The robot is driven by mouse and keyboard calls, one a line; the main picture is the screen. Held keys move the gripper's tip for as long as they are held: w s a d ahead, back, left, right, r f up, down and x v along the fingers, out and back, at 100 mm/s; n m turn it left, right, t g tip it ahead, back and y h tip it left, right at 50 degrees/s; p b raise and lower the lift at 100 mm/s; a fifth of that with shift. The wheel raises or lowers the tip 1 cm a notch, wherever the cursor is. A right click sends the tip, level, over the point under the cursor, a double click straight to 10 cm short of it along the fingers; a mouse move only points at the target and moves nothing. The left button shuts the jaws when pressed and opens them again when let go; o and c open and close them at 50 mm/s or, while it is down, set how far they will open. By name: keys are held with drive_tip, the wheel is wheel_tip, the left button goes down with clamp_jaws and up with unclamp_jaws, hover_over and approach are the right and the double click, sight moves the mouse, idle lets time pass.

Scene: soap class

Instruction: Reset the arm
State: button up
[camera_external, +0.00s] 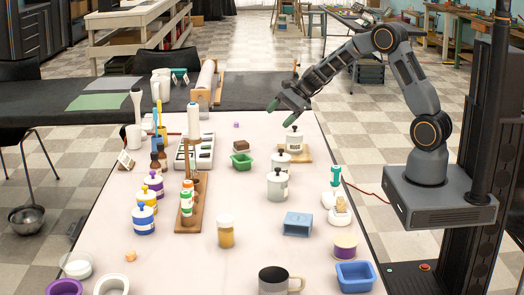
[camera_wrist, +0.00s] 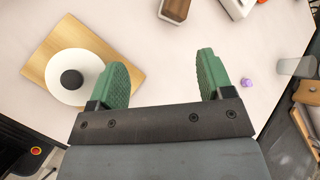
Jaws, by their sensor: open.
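My gripper (camera_external: 279,112) hangs in the air over the far end of the pink-white table, with my arm reaching in from the right. In the wrist view my gripper (camera_wrist: 162,82) shows two green ribbed fingertips set wide apart. It is open, and nothing is between the fingers. A white lidded jar with a black knob (camera_external: 294,138) stands on a wooden board (camera_external: 305,154) below and right of the gripper.
A green tray (camera_external: 241,161) and a brown block (camera_external: 241,146) sit left of the board. A small purple piece (camera_external: 236,125) lies behind them. White canisters (camera_external: 277,184), a bottle rack (camera_external: 187,222), a blue box (camera_external: 298,224) and a dark mug (camera_external: 273,280) stand nearer. The air around the gripper looks clear.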

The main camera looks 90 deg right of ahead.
drive_tip(key=s+a+r+n+g+h+p, duration=0.15)
drive_tip(key=s+a+r+n, duration=0.25)
drive_tip(key=a+r+n, duration=0.4)
drive_tip(key=s+a+r+n+g+y+p, duration=0.15)
drive_tip(key=s+a+r+n+p, duration=0.3)
drive_tip(key=a, duration=0.65)
drive_tip(key=s+a+r+n+g+h+p, duration=0.1)
drive_tip(key=s+a+n, duration=0.3)
drive_tip(key=s+n, duration=0.2)
drive_tip(key=s+a+r+n+g+h+p, duration=0.1)
drive_tip(key=s+a+r+n, duration=0.1)
drive_tip(key=s+a+n, duration=0.2)
drive_tip(key=s+n, duration=0.2)
drive_tip(key=shift+s+a+r+h, duration=0.15)
drive_tip(key=shift+s+r+h, duration=0.15)
drive_tip(key=shift+h, duration=0.1)
